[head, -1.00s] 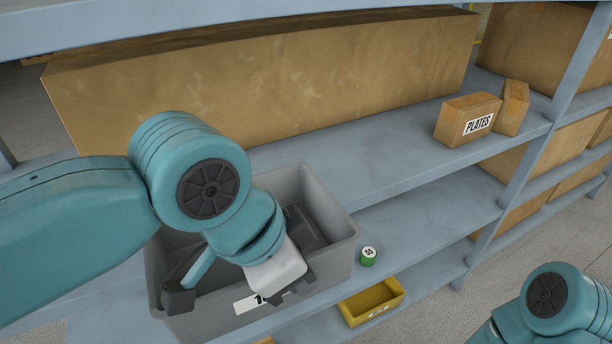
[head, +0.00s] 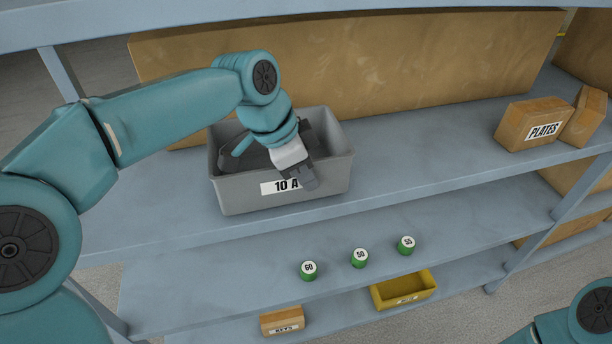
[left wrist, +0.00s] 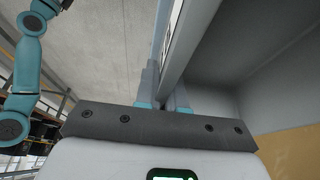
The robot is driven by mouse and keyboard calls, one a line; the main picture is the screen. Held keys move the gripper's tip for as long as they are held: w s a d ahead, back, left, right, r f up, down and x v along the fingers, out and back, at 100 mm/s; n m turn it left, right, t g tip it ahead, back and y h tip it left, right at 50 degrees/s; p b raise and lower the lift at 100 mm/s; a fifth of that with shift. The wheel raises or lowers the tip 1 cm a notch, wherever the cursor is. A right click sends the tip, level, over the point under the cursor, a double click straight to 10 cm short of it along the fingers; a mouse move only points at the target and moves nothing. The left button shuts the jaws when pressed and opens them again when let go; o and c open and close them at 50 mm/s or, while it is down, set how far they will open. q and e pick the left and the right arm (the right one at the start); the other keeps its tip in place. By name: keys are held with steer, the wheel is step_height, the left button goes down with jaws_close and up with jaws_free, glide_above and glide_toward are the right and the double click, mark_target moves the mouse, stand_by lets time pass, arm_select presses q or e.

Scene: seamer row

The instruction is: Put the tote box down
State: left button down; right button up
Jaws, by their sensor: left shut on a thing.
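The grey tote box (head: 335,177), with a "10 A" label on its front, is upright at the upper blue-grey shelf board (head: 420,168), close to its front edge. I cannot tell whether its base touches the board. Dark parts lie inside it, partly hidden by my arm. My left gripper (head: 304,178) is shut on the front wall of the tote box, just right of the label. In the left wrist view a pale wall runs up from between the fingertips (left wrist: 163,104). My right gripper is outside the head view; only part of that arm shows at lower right.
A long brown carton (head: 400,70) stands behind the tote box. A "PLATES" box (head: 530,125) is to the right, with bare board between. Below are three green cans (head: 359,258), a yellow bin (head: 405,290) and a small "KEYS" box (head: 283,320).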

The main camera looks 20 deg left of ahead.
arm_select(q)
steer(key=shift+f, duration=0.65)
steer(key=shift+f, duration=0.1)
steer(key=shift+f, duration=0.15)
steer(key=c, duration=1.2)
jaws_free()
steer(key=shift+c, duration=0.2)
steer(key=shift+d, duration=0.1)
